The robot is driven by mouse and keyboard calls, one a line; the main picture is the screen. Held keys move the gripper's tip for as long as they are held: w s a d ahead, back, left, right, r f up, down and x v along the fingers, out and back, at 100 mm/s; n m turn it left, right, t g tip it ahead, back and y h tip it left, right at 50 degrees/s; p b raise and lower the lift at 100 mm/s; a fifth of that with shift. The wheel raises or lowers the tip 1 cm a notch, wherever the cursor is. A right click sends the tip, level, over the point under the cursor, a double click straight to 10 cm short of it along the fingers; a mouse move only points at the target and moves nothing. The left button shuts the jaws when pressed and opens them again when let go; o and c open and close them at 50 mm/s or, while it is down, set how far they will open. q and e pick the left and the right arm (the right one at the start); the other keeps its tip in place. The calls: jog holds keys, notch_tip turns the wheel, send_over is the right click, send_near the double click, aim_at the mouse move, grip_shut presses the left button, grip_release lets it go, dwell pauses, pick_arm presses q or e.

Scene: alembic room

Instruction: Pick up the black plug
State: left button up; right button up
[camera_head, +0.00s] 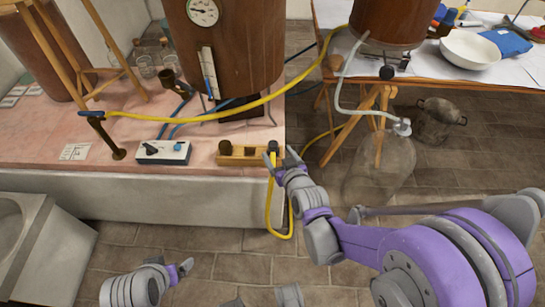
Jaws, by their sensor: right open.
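A black plug (272,146) on the end of a yellow cable (269,195) stands at the right end of a wooden block (237,153), near the pink bench's front right corner. My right gripper (283,157) is open, with its fingertips right by the plug. One finger overlaps the plug and cable from this view, so I cannot tell whether they touch. My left gripper (181,271) is low in the picture, over the floor and away from the bench; its opening is unclear.
A white box with knobs (163,152) sits left of the block on the pink bench (40,145). A large brown vessel (225,50) stands behind. A glass jar (383,165) stands on the floor to the right. A yellow hose (225,111) crosses above the bench.

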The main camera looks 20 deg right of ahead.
aim_at(274, 154)
jog(key=w+f+t+b, duration=0.1)
jog(key=w+f, duration=0.1)
jog(key=f, duration=0.2)
jog(key=w+f+t+h+b, duration=0.1)
jog(key=w+f+t, duration=0.1)
jog(key=f, duration=0.2)
jog(key=w+d+f+m+t+b, duration=0.1)
jog(key=w+f, duration=0.1)
jog(key=f, duration=0.2)
jog(key=shift+w+t+h+b, duration=0.3)
jog(key=shift+w, duration=0.1)
jog(key=shift+w+d+f, duration=0.1)
jog(key=shift+w+f, duration=0.05)
jog(key=shift+w, duration=0.4)
jog(key=shift+w+f, duration=0.1)
jog(key=shift+w, duration=0.45)
jog(key=w, duration=0.6)
jog(key=shift+w+d+f, duration=0.2)
jog(key=shift+d+f, duration=0.1)
jog(key=shift+f, duration=0.05)
pick_arm(q)
jog(key=s+x, duration=0.1)
jog(key=x, duration=0.5)
jog(key=shift+s+a+f, duration=0.15)
jog(key=shift+a+f, duration=0.05)
jog(key=shift+f, duration=0.05)
pick_arm(e)
jog(key=shift+c, duration=0.2)
grip_shut()
